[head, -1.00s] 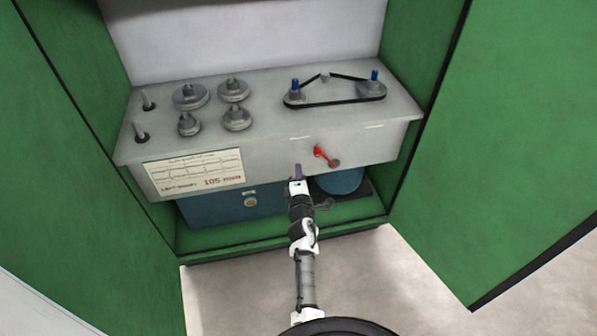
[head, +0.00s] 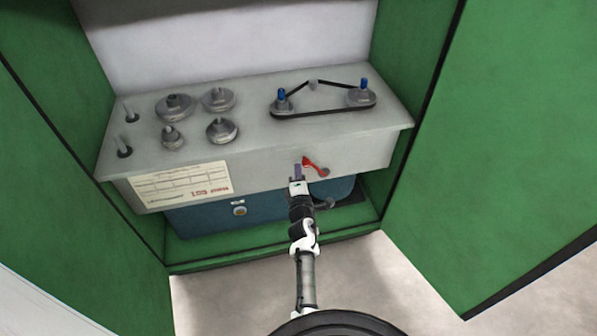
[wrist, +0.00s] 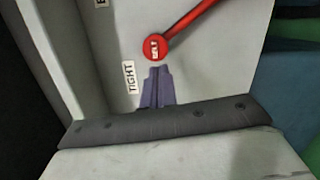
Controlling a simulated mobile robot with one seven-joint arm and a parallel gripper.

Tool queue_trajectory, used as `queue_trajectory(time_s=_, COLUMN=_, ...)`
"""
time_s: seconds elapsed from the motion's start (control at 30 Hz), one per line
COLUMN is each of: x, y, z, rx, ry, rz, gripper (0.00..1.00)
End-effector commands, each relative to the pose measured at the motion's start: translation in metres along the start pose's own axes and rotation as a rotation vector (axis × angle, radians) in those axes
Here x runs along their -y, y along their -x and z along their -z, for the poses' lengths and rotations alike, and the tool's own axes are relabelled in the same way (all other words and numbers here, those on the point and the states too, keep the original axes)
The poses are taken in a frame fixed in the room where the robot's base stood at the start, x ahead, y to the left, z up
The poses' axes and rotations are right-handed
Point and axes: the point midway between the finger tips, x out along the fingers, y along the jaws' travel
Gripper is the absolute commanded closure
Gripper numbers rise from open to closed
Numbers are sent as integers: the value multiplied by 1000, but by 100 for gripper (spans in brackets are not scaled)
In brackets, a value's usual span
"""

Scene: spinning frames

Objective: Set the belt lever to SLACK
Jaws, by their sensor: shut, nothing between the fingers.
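The red belt lever (head: 315,166) is on the front face of the grey machine panel, its knob end up and left of its pivot. In the wrist view its round red knob (wrist: 155,47), with small white lettering, is close to a white TIGHT label (wrist: 130,78); the arm of the lever runs up and right out of the picture. No SLACK label is readable. My gripper (head: 297,168) is at the knob, its purple fingers (wrist: 156,86) shut together and empty. The tips are just below the knob in the wrist view; I cannot tell whether they touch.
The panel top carries a belt loop (head: 325,112) with blue-topped spindles, and several grey knobs (head: 222,130) and pegs. A white printed plate (head: 180,185) is at the front left. Green doors (head: 520,130) flank the cabinet. A blue box (head: 205,218) sits below.

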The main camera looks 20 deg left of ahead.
Motion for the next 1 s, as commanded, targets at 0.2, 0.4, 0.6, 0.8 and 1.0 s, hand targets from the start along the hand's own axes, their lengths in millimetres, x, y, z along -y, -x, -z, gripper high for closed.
queue_trajectory(time_s=0.2, x=-5, y=-1, z=-3, rx=1, ry=-18, rz=3, gripper=100)
queue_trajectory(time_s=0.4, x=-7, y=-2, z=-7, rx=0, ry=-52, rz=9, gripper=100)
queue_trajectory(time_s=0.6, x=-10, y=-2, z=-11, rx=2, ry=-79, rz=13, gripper=100)
queue_trajectory(time_s=0.8, x=-16, y=-4, z=-18, rx=4, ry=-122, rz=21, gripper=100)
queue_trajectory(time_s=1.0, x=-27, y=-5, z=-31, rx=6, ry=-217, rz=40, gripper=100)
